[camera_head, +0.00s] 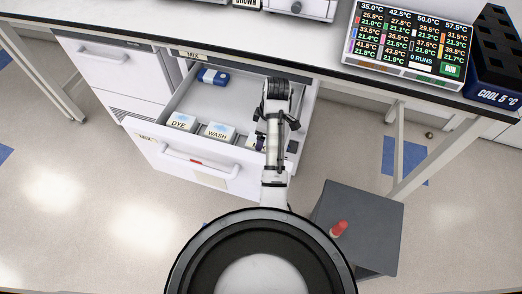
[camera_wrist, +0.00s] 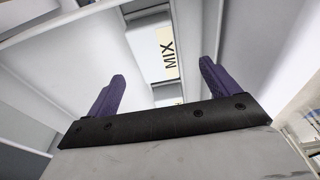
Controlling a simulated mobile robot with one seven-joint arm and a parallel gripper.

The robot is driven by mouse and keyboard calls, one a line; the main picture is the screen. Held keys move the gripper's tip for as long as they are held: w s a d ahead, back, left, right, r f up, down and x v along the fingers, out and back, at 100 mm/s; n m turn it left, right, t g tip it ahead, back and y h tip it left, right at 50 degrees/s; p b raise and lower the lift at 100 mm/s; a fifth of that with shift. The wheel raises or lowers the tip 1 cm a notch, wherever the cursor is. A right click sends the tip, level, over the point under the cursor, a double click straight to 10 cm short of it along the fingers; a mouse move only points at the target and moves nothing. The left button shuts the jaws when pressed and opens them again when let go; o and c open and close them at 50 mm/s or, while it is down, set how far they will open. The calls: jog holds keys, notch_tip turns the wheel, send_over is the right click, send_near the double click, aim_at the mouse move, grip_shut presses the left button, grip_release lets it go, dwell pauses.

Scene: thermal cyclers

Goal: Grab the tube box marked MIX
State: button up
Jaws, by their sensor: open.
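The MIX tube box (camera_wrist: 150,45) is a white box with a cream label reading MIX; it shows in the wrist view, beyond and between my fingers. My gripper (camera_wrist: 160,85) has two purple fingers spread apart, with nothing between them. A gap shows between the fingertips and the box. In the head view, a white box (camera_head: 253,142) in the open drawer is mostly hidden behind my arm, and its label cannot be read. My fingers cannot be made out clearly there.
The open drawer (camera_head: 158,148) also holds the DYE box (camera_head: 181,121), the WASH box (camera_head: 219,132) and a blue-and-white box (camera_head: 213,76) at the back. Drawer walls flank my gripper. The bench top (camera_head: 315,62) overhangs behind. A grey stand (camera_head: 370,220) with a red object (camera_head: 339,228) is at right.

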jog(key=f, duration=0.3)
jog(key=shift+w+a, duration=0.1)
jog(key=shift+a, duration=0.15)
jog(key=shift+w+a+f+p, duration=0.15)
jog(key=shift+f+p, duration=0.1)
jog(key=shift+f, duration=0.6)
jog(key=shift+w+a+f+p, duration=0.1)
jog(key=shift+w+f+p, duration=0.1)
jog(key=shift+f, duration=0.65)
jog(key=shift+w+a+f+p, duration=0.15)
jog(key=shift+f+p, duration=0.1)
jog(key=shift+f, duration=0.6)
jog(key=shift+c, duration=0.5)
jog(key=c, duration=1.1)
jog(key=shift+c, duration=0.2)
jog(key=shift+r, duration=0.1)
